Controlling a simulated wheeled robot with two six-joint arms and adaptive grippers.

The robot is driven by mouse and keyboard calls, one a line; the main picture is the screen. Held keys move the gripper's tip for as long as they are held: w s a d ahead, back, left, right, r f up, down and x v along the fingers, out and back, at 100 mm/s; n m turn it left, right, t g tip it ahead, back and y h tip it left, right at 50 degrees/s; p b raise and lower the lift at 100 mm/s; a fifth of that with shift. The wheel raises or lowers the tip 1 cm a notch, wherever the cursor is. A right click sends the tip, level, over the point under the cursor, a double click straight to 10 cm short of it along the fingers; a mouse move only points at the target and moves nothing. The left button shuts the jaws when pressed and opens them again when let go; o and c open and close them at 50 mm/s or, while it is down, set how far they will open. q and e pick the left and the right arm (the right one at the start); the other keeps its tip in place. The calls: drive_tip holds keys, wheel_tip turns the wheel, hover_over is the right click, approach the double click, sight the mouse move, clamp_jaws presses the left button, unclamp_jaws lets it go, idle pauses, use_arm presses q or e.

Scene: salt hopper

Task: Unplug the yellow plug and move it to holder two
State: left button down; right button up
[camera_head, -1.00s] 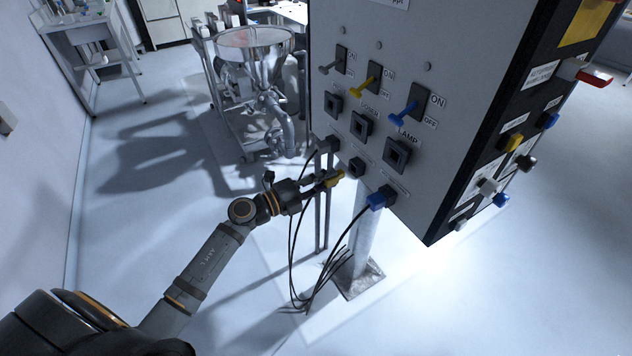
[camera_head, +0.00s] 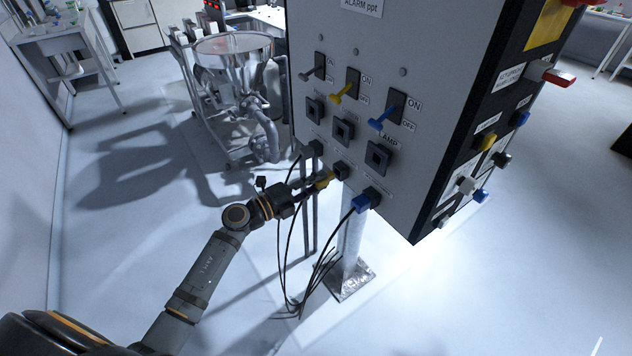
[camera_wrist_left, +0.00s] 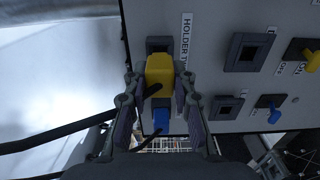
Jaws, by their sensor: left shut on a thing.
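The yellow plug (camera_head: 323,181) is between the fingers of my left gripper (camera_head: 312,185), which is shut on it. It is held at the lower row of the grey panel, right in front of the dark middle socket (camera_head: 341,171). The wrist view shows the yellow plug (camera_wrist_left: 159,74) in front of a dark socket frame (camera_wrist_left: 158,44), beside a label reading "HOLDER T...", its end hidden. I cannot tell whether the plug touches or enters the socket. My right gripper is not in view.
A blue plug (camera_head: 367,200) sits to the right in the lower row, a grey plug (camera_head: 312,149) to the left. Black cables (camera_head: 290,260) hang below. Switch levers, including a yellow one (camera_head: 342,93), project above. A metal post (camera_head: 350,245) stands under the panel.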

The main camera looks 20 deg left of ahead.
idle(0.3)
use_arm(q)
drive_tip(key=shift+p, duration=0.3)
idle(0.6)
drive_tip(key=shift+r, duration=0.1)
drive_tip(key=shift+p+x, duration=0.7)
drive_tip(key=shift+x, duration=1)
idle(0.3)
drive_tip(key=c, duration=0.6)
unclamp_jaws()
drive_tip(key=shift+o, duration=0.2)
